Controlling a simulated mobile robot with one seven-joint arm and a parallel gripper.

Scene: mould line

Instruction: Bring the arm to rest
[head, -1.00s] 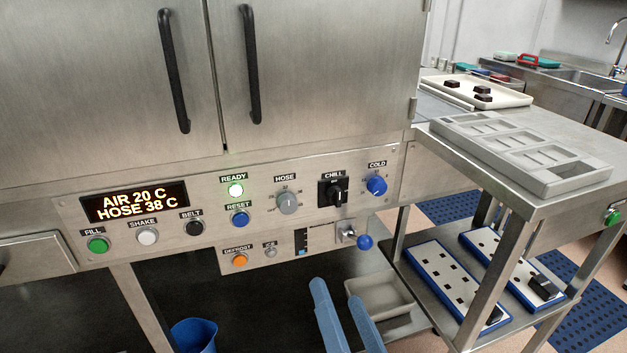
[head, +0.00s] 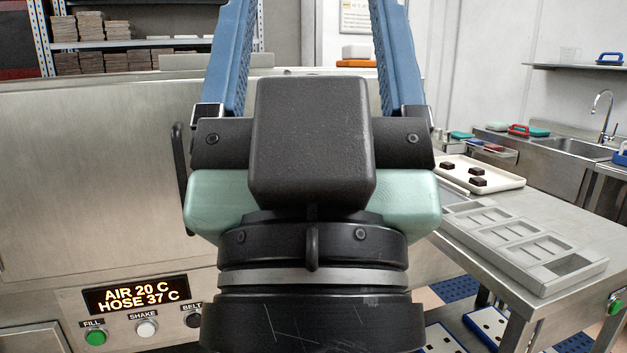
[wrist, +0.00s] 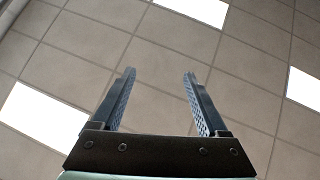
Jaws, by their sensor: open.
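My gripper (head: 305,10) is raised in front of the head camera and fills the middle of the view, its blue fingers pointing up and wide apart. The fingertips run out of the top of the head view. In the wrist view my gripper (wrist: 159,75) is open, with nothing between the fingers and only ceiling tiles and lights beyond them. The gripper and wrist hide the middle of the machine and much of its control panel.
The steel machine (head: 90,180) stands ahead, with a display (head: 136,294) reading AIR 20 C, HOSE 37 C. At right, a steel table (head: 590,236) carries a grey mould (head: 545,284) and a white tray (head: 512,182) with dark pieces. A sink (head: 585,150) stands behind.

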